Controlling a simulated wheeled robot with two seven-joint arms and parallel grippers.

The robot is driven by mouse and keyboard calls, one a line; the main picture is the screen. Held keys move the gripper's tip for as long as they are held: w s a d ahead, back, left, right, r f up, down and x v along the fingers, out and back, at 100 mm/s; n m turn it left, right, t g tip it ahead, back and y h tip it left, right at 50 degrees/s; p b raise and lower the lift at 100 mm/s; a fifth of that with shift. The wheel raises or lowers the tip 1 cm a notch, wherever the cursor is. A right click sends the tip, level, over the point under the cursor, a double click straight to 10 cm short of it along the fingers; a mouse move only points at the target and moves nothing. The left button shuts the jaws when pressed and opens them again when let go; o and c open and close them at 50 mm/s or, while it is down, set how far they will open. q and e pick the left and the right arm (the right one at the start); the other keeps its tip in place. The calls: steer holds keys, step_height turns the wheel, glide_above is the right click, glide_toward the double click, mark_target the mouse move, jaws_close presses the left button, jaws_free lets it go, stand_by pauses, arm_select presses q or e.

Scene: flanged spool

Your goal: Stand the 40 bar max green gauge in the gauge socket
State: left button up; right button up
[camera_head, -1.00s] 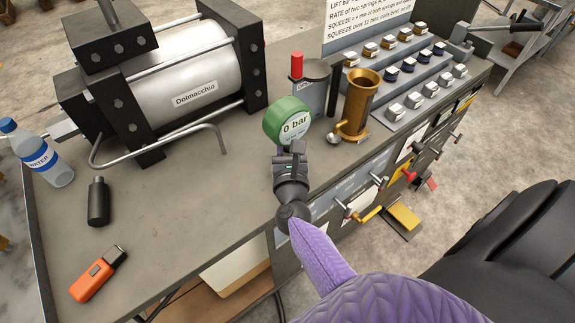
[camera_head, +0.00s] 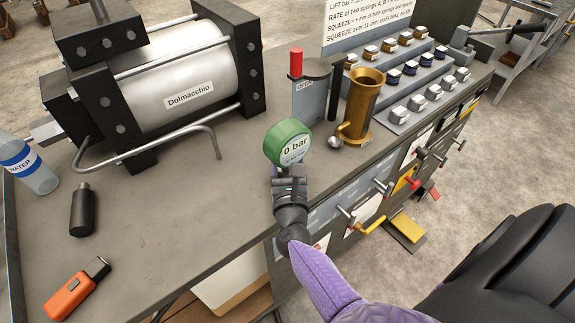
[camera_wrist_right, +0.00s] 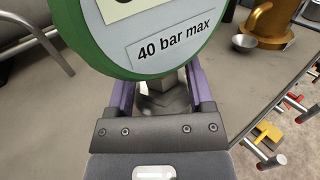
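The green gauge (camera_head: 287,141), its dial reading 0 bar, is upright at the bench's front edge. In the right wrist view its label reads "40 bar max" on the green-rimmed gauge (camera_wrist_right: 150,40). My right gripper (camera_head: 289,182) is shut around its lower part, with a purple finger on each side (camera_wrist_right: 162,95). A grey metal part shows between the fingers, but I cannot tell whether it is the gauge's stem or something below. I cannot make out the gauge socket for certain; the gauge and gripper hide the bench behind them. My left gripper is out of view.
Behind the gauge stand a grey post with a red top (camera_head: 296,63) and a brass cup (camera_head: 362,105). A large cylinder (camera_head: 195,75) with a bent pipe is at left. The bench's middle is clear.

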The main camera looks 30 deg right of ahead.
steer(key=shift+r, duration=0.25)
steer(key=v, duration=1.2)
steer(key=shift+p, duration=0.3)
